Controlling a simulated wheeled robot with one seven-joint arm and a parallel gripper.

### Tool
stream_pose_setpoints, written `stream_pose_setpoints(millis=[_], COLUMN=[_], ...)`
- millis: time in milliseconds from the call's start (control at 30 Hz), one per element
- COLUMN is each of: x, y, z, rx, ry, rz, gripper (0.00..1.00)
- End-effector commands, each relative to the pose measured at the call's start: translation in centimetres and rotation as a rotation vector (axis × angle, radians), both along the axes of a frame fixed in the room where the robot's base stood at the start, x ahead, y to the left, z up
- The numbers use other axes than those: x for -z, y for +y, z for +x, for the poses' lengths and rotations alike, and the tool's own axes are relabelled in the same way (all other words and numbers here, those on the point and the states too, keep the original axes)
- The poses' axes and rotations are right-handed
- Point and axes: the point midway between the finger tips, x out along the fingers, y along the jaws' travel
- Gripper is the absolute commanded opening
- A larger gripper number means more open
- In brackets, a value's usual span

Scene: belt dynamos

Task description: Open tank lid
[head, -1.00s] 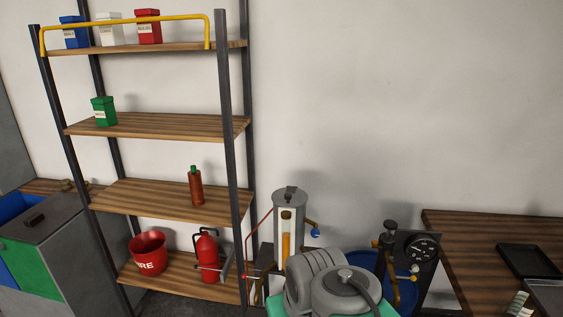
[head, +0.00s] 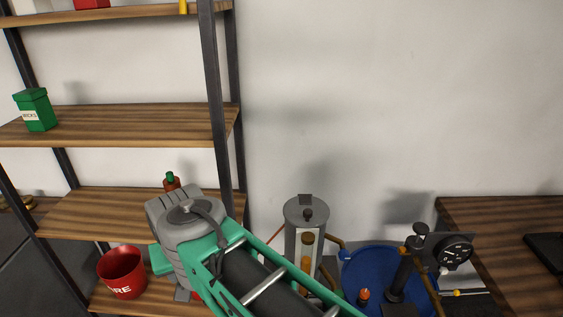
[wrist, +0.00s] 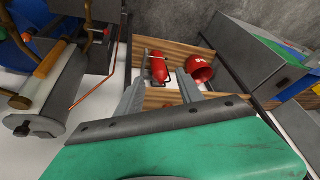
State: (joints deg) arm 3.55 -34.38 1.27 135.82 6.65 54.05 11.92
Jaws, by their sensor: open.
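The tank (head: 303,248) is an upright grey cylinder with an amber gauge tube on its front, right of the shelf in the head view. Its round grey lid (head: 306,211) lies flat on top, shut, with a small dark knob and a dark block at the back. In the wrist view the tank (wrist: 58,88) lies sideways at the left, its lid (wrist: 33,126) at the lower left. My gripper (wrist: 163,76) is open and empty, off to the side of the tank and apart from it. In the head view my grey wrist mostly hides the fingers.
A red fire bucket (head: 121,272) stands on the low shelf; a red extinguisher (wrist: 159,67) shows beyond my fingers. The shelf post (head: 213,100) rises left of the tank. A blue drum (head: 375,270) and a dial gauge (head: 456,252) stand to its right. The wall above is bare.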

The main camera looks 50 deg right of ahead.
Motion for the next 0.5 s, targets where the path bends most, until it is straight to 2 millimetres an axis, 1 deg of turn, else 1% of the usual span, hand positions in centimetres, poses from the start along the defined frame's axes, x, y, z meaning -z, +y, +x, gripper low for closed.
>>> stream_pose_setpoints(millis=[33,67,100,167,200,267,300,367,400,433,467,500], x=[-1.6,-2.9,-4.6,-7.2,-8.8,-10.8,-11.9,-13.1,-13.7,-14.0,-14.3,-14.6], y=[-3.2,-5.5,-8.8,-13.9,-17.2,-21.6,-24.1,-27.3,-29.0,-30.0,-30.9,-31.8], z=[1.3,2.0,2.6,3.0,2.8,2.0,1.3,0.1,-0.6,-1.1,-1.6,-2.1], rx=[0.239,0.420,0.689,1.126,1.421,1.858,2.133,2.505,2.718,2.858,-2.885,-2.723], ry=[-0.022,-0.043,-0.081,-0.160,-0.227,-0.344,-0.432,-0.568,-0.653,-0.714,0.746,0.733], rz=[0.037,0.069,0.120,0.214,0.286,0.408,0.496,0.634,0.725,0.790,-0.826,-0.813], gripper=[0.44,0.44,0.44,0.44,0.44,0.44,0.44,0.44,0.44,0.44,0.44,0.44])
